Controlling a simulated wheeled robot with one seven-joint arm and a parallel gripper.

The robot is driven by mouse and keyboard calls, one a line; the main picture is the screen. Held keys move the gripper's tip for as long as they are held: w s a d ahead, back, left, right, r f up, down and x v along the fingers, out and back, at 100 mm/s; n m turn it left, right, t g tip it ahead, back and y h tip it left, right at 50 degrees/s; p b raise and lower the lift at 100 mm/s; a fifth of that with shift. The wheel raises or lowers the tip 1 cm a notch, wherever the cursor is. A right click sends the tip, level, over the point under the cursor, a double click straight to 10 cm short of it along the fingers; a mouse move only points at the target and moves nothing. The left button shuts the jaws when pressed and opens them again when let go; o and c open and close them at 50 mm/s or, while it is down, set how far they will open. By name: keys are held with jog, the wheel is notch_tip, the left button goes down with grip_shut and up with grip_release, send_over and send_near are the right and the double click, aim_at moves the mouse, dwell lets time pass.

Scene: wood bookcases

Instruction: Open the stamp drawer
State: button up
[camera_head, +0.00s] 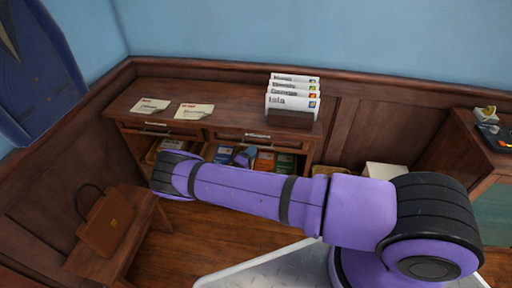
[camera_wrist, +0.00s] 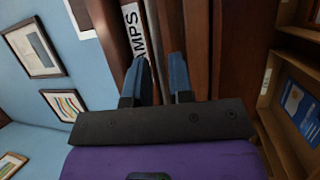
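The stamp drawer shows in the wrist view by its white label (camera_wrist: 133,28), turned sideways and reading "AMPS", with its start cut off. In the head view, the drawer on the right of the cabinet (camera_head: 235,133) has a metal handle (camera_head: 257,138); its label is too small to read there. My gripper (camera_wrist: 160,68) has its two blue fingers apart, close to the labelled front. A thin pale strip, perhaps the handle, runs between the fingers; I cannot tell whether they touch it. In the head view my gripper (camera_head: 243,157) is just below the right drawer.
A left drawer (camera_head: 150,129) sits beside it. Open shelves below hold coloured packets (camera_head: 265,161). Papers (camera_head: 194,111) and a card rack (camera_head: 290,118) stand on top. A bag (camera_head: 105,222) rests on a bench at left. My arm crosses in front of the cabinet.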

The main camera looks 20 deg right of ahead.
jog(key=shift+x, duration=1.8)
grip_shut()
jog(key=shift+s, duration=0.1)
jog(key=s+a, duration=0.6)
jog(key=s, duration=0.4)
jog(key=s+a, duration=0.6)
jog(key=s, duration=0.5)
jog(key=shift+a, duration=0.1)
grip_release()
jog(key=shift+a, duration=0.1)
